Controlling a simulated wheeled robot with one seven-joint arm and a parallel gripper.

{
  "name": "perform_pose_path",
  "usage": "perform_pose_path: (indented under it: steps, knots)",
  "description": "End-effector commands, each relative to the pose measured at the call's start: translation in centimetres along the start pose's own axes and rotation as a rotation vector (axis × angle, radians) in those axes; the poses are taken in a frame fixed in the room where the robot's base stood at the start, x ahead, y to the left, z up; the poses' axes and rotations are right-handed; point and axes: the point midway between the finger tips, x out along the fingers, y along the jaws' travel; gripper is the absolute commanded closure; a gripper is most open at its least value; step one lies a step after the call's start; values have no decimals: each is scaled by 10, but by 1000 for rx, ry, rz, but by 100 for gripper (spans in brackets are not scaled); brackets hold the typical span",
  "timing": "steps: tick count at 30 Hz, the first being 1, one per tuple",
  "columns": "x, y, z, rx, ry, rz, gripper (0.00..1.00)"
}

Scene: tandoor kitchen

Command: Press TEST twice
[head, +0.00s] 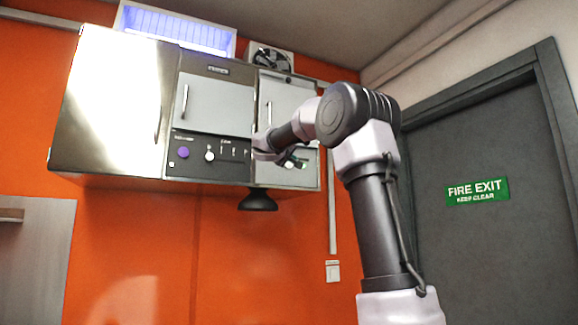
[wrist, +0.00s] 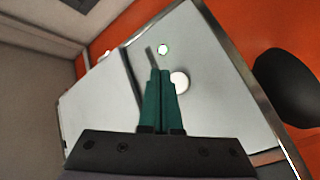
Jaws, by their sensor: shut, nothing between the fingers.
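My gripper (wrist: 160,72) has dark green fingers pressed together, with nothing between them. In the wrist view it points at a pale grey panel. A round white button (wrist: 180,82) sits just right of the fingertips, partly hidden by them. A small green-ringed button (wrist: 163,49) sits beyond the tips. I cannot read a TEST label on either one. In the head view my gripper (head: 293,163) is at the lower right section of the wall cabinet, and my wrist hides part of that section. I cannot tell whether the fingertips touch the panel.
The wall cabinet (head: 112,95) hangs on an orange wall. Its black control panel (head: 232,172) carries a purple knob (head: 183,152) and a white knob (head: 209,156). A black bell-shaped fitting (head: 257,200) hangs below. A grey door (head: 470,240) with a fire exit sign is right.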

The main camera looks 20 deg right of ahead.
Motion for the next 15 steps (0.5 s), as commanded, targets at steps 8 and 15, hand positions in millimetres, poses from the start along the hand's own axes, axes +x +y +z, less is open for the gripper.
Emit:
perform_pose_path:
  steps: [8,15]
  knots:
    - [-16,12,12,1,-1,0,100]
    - [-18,13,13,1,-1,0,100]
